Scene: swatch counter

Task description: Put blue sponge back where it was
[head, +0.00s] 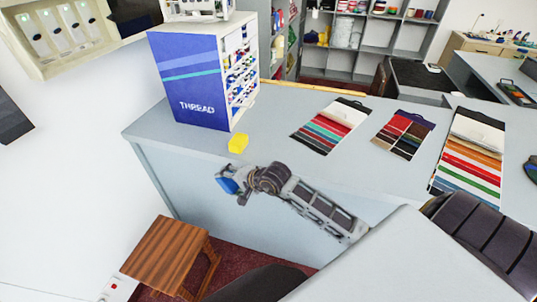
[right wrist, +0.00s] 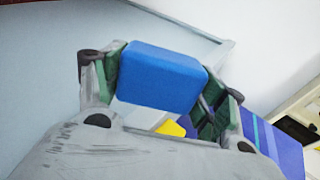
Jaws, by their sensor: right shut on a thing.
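The blue sponge (head: 227,186) is held in my right gripper (head: 236,184), in front of the counter's near edge in the head view. In the right wrist view the sponge (right wrist: 160,78) is a blue block between the two green-padded fingers of the gripper (right wrist: 160,92). A yellow sponge-like block (head: 238,143) lies on the grey counter (head: 280,150), just beyond the gripper and apart from it. It shows partly as a yellow patch (right wrist: 172,129) in the right wrist view. My left gripper is not in view.
A blue and white thread cabinet (head: 190,85) stands on the counter behind the yellow block. Swatch cards (head: 331,126) lie to the right, with bare counter between. A wooden stool (head: 165,255) stands on the floor below at left.

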